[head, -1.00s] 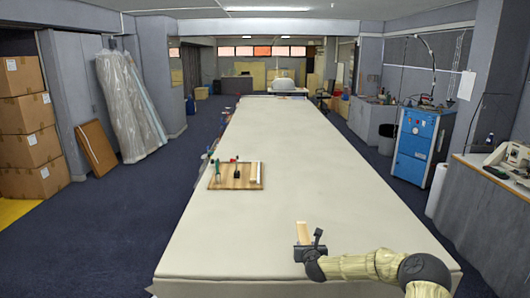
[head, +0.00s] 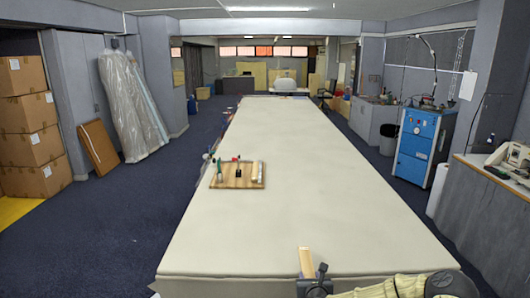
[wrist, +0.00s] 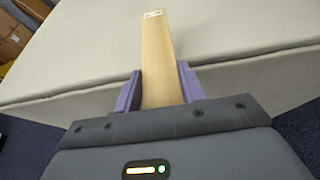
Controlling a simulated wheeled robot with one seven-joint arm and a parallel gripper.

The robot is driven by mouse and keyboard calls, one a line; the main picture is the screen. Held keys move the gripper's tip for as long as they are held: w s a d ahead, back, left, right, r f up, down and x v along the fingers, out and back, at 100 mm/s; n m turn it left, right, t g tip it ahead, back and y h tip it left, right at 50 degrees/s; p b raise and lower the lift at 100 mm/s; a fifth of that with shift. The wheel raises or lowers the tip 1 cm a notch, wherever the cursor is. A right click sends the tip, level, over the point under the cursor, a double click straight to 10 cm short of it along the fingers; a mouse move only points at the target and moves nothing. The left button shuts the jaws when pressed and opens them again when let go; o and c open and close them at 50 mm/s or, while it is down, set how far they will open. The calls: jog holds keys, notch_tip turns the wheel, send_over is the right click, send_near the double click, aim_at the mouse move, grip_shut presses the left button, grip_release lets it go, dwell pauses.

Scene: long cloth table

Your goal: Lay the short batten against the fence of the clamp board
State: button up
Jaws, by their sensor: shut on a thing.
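The short batten (wrist: 157,50) is a pale wooden strip with a small white label near its far end. My gripper (wrist: 158,85) is shut on it, with one purple finger along each side. In the head view the batten (head: 306,261) points away from me over the near edge of the table, with my gripper (head: 313,283) at its near end. The clamp board (head: 230,183) is a brown wooden board lying farther off on the table's left side. It carries a pale strip (head: 257,171) at its right, possibly the fence, and green, red and black clamp parts.
The long cloth-covered table (head: 300,190) is bare between my gripper and the board. Small items line its left edge beyond the board. Stacked cartons (head: 30,125) stand left, and a blue cabinet (head: 417,142) stands right; dark floor runs along both sides.

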jog(key=s+f, duration=0.3)
jog(key=s, duration=0.4)
jog(key=s+f, duration=0.3)
jog(key=s, duration=0.5)
jog(key=shift+s+d+f, duration=0.15)
jog(key=shift+d+f, duration=0.05)
jog(key=shift+f, duration=0.1)
jog(key=s+f, duration=0.4)
jog(key=f, duration=0.1)
jog(key=shift+s+f, duration=0.2)
jog(key=shift+d, duration=0.1)
dwell(1.5)
